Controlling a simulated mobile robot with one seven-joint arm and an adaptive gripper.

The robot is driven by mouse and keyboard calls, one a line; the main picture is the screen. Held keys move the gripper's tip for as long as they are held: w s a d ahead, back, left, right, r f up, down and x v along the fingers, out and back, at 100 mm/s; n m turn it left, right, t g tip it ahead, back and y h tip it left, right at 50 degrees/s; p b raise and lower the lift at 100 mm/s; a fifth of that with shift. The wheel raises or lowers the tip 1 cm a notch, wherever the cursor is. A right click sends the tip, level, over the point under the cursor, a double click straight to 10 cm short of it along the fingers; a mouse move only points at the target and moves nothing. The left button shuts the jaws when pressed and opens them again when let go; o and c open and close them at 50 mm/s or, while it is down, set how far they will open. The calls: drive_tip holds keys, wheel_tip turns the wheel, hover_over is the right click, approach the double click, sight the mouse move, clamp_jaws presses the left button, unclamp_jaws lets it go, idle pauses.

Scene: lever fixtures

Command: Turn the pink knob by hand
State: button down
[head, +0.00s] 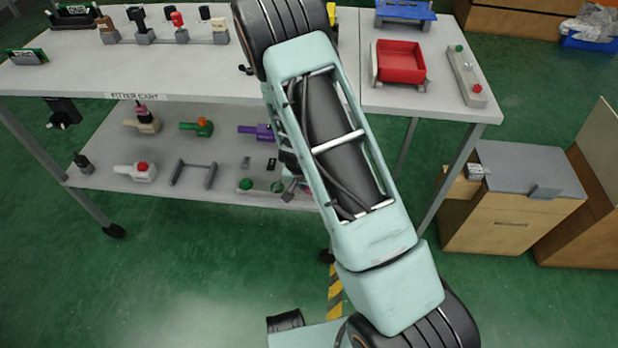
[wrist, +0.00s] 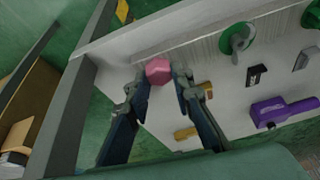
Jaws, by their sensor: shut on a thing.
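The pink knob (wrist: 158,71) shows in the wrist view near the upper middle, on a pale shelf of the cart. My gripper (wrist: 159,82) has one finger on each side of the knob, and its fingertips are closed on it. The knob's base is hidden behind the fingers. In the head view my arm covers this part of the cart, so neither the pink knob nor the fingertips can be made out there.
The lower shelf (head: 110,179) carries several fixtures, among them a purple one (wrist: 283,112) and a green round one (wrist: 237,38). A cart leg (wrist: 60,115) stands left of my gripper. A red tray (head: 400,62) sits on the top. Cabinets (head: 512,195) stand at the right.

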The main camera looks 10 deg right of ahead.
drive_tip(key=shift+a+r+m+h+p, duration=0.1)
drive_tip(key=shift+r+m+h+p, duration=0.15)
drive_tip(key=shift+m+p, duration=1.15)
drive_tip(key=shift+f+g+p, duration=0.15)
drive_tip(key=shift+g+p, duration=0.15)
drive_tip(key=shift+p, duration=0.65)
drive_tip(key=shift+f, duration=0.1)
drive_tip(key=c, duration=1.7)
unclamp_jaws()
drive_tip(key=v, duration=1.2)
drive_tip(key=shift+a, duration=0.1)
